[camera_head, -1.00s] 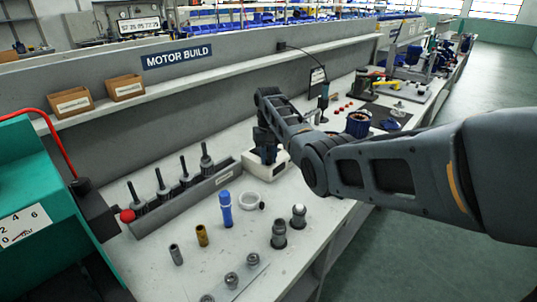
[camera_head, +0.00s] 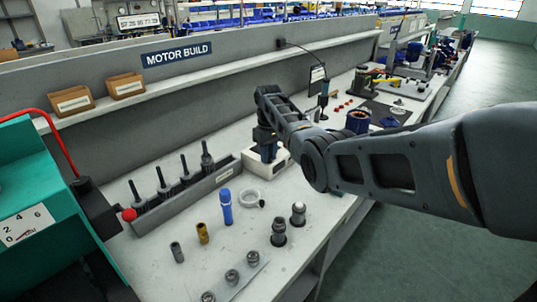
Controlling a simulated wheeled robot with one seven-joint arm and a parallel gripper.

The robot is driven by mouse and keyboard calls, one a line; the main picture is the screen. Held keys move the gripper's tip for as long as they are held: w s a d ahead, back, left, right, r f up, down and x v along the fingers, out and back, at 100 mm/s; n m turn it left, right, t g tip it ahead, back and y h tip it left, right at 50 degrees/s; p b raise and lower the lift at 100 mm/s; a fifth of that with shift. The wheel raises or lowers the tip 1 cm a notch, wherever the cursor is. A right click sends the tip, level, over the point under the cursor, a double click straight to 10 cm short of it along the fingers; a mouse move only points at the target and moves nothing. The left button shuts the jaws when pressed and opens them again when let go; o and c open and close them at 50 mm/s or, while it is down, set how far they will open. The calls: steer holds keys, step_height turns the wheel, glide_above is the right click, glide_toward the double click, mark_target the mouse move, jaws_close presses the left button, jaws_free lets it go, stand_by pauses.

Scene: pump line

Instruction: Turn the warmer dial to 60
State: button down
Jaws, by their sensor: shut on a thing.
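The warmer (camera_head: 280,168) is a white box on the bench, just right of the long grey rack. My arm reaches in from the right, and my gripper (camera_head: 266,152) points down at the top of the warmer. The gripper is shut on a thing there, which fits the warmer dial. The dial, its scale and the fingertips are too small or hidden to read, so the setting cannot be told.
The grey rack (camera_head: 190,196) holds several dark tools upright. A blue cylinder (camera_head: 226,207), a white ring (camera_head: 250,198), a brass sleeve (camera_head: 202,234) and several metal parts stand in front. A green machine (camera_head: 40,240) is at left.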

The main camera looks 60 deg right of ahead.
steer(key=c, duration=0.9)
jaws_free()
steer(key=shift+r, duration=0.15)
steer(key=shift+r+b, duration=0.35)
steer(key=shift+r, duration=3.4)
steer(key=shift+s, duration=0.1)
